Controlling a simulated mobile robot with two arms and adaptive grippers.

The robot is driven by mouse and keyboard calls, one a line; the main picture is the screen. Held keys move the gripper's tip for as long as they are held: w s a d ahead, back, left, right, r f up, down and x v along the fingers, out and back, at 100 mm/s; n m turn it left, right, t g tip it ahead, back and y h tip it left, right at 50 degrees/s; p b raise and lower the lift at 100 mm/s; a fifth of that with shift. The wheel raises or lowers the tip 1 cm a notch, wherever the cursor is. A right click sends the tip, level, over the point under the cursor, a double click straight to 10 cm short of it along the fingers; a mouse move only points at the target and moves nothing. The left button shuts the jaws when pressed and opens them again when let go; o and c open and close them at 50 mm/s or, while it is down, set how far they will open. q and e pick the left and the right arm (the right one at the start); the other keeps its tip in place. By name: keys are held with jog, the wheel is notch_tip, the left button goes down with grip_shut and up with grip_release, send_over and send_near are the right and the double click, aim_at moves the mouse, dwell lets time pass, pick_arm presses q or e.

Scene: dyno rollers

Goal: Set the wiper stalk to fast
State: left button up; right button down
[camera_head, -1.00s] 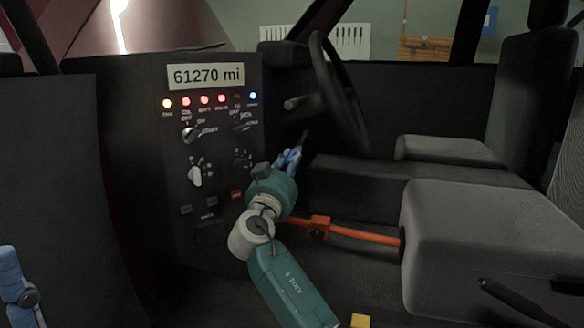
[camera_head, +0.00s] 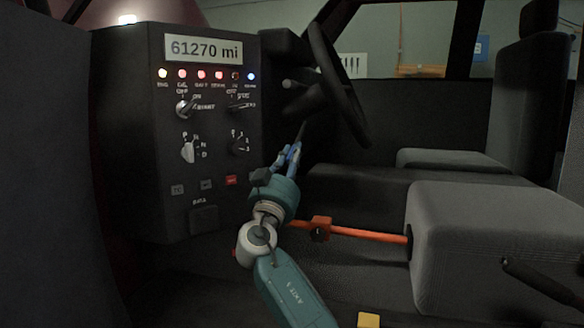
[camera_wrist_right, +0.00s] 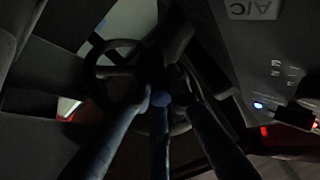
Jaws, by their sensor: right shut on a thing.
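The steering wheel (camera_head: 340,88) stands behind the dashboard's right edge; it also shows in the wrist view (camera_wrist_right: 97,62). A short stalk with a pale tip (camera_head: 290,84) juts left from the column; its markings cannot be read. My right gripper (camera_head: 294,152) is below this stalk, apart from it, pointing up toward the wheel. Its blue fingers are shut on a slim dark thing (camera_head: 302,129), which I cannot identify for certain. In the wrist view the gripper (camera_wrist_right: 160,99) points toward the wheel and hides part of it. My left gripper is out of view.
The dashboard panel (camera_head: 203,120) with knobs, lights and a mileage display stands at left. A grey seat (camera_head: 490,240) fills the right. An orange bar (camera_head: 365,234) runs between them behind my right arm.

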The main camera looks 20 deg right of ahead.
jog(key=shift+f, duration=0.15)
dwell(0.4)
jog(key=c, duration=1.7)
grip_release()
jog(key=shift+o, duration=0.2)
jog(key=v, duration=1.2)
jog(key=shift+a+f, duration=0.1)
